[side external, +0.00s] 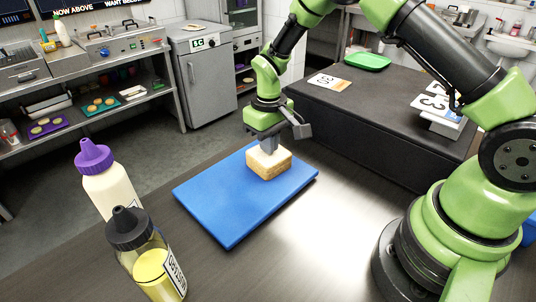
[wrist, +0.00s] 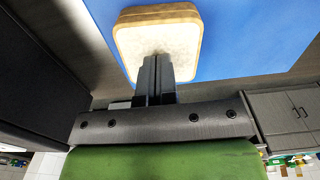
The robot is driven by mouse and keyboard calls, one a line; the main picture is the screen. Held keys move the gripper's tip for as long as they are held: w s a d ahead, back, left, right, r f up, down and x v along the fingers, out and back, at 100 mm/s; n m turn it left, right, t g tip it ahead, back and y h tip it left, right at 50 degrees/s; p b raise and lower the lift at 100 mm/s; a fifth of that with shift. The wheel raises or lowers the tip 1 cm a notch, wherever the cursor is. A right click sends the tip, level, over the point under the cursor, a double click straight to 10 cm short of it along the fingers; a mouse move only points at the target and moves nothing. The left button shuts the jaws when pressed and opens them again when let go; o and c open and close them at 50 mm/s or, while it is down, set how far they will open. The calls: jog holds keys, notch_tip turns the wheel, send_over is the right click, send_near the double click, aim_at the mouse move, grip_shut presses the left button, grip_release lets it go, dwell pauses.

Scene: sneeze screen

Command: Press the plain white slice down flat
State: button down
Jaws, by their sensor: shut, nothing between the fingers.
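A stack of bread (side external: 268,164) with a pale top slice and brown crust sides lies on the blue cutting board (side external: 225,215). In the wrist view, the white slice (wrist: 157,38) fills the top middle, over the blue board (wrist: 240,40). My gripper (side external: 269,147) points down at the slice's top, toward its back edge. Its fingers (wrist: 156,70) are shut together with nothing between them. The fingertips overlap the slice in both views and look to be at or very near its surface; I cannot tell whether they touch. The layers under the top slice are hard to make out.
A cream bottle with a purple cap (side external: 105,180) and a yellow mustard bottle (side external: 150,260) stand left of the board. A dark counter (side external: 375,115) with number cards and a green tray (side external: 367,62) is behind. The table right of the board is clear.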

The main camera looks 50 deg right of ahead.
jog(key=shift+f, duration=0.4)
dwell(1.1)
jog(key=shift+r, duration=0.1)
jog(key=shift+r, duration=2.95)
jog(key=shift+r, duration=0.4)
notch_tip(320, 180, up, 8)
jog(key=m+t, duration=0.1)
jog(key=t, duration=0.1)
send_over(277, 160)
jog(key=s+a+r+m+t+y, duration=0.1)
jog(key=s+r+m+t, duration=0.15)
jog(key=s+r, duration=0.85)
jog(key=s+t+y, duration=0.1)
jog(key=s+t, duration=0.1)
jog(key=s, duration=0.6)
jog(key=shift+a+f+t, duration=0.2)
jog(key=shift+a+t, duration=0.15)
jog(key=shift+a, duration=0.05)
jog(key=shift+m, duration=0.25)
